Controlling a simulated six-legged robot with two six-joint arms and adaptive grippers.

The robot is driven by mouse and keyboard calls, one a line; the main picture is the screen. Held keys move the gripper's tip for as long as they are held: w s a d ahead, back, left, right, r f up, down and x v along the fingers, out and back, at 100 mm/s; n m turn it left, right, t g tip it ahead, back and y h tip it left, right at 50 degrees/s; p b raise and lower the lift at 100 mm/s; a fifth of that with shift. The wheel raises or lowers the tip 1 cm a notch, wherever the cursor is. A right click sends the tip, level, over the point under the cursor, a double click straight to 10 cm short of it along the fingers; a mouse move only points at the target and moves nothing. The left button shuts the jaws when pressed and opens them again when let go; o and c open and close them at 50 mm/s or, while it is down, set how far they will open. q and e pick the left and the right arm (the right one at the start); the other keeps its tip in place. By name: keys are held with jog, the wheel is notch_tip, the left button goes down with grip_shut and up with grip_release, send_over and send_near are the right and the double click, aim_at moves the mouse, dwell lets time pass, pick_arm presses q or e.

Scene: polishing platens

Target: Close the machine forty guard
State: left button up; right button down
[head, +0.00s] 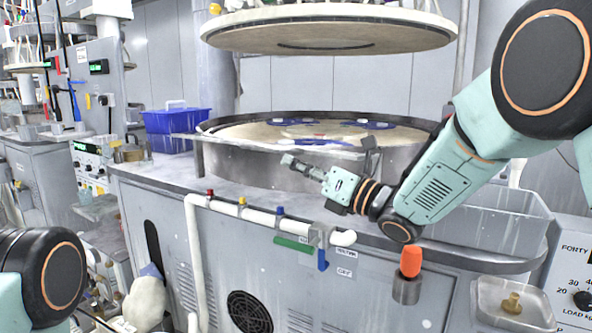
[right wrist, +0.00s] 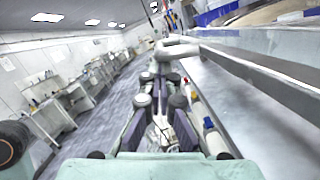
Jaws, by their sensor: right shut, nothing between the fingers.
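The machine marked FORTY (head: 575,248) fills the middle and right of the head view. A thin grey bar or panel edge (head: 235,141), which looks like its guard, runs across the front of the round platen basin (head: 250,168). Its left end sticks out past the basin. I cannot tell how far it is open. My right gripper (head: 288,161) is shut and empty, in front of the basin wall and just below the bar. In the right wrist view the gripper (right wrist: 175,48) points along a long grey rail (right wrist: 265,88), with no clear contact. My left gripper is out of view.
A round upper plate (head: 330,30) hangs above the basin. Blue pads (head: 368,125) lie on the platen. A blue crate (head: 177,120) stands behind left. White pipes (head: 262,216) with valves and an orange-handled tool (head: 411,262) are at the front. A clear tray (head: 515,302) sits at lower right.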

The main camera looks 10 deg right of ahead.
notch_tip(320, 180, up, 9)
jog(key=w+d+m+h+p, duration=0.2)
jog(key=m+p, duration=0.5)
jog(key=w+d+r+m+h+p, duration=0.2)
jog(key=w+d+r+m+p, duration=0.4)
jog(key=p, duration=0.7)
jog(key=w+m, duration=0.2)
jog(key=w, duration=0.1)
jog(key=shift+m, duration=0.4)
jog(key=shift+r, duration=0.1)
jog(key=shift+s+d, duration=0.15)
jog(key=shift+s, duration=0.05)
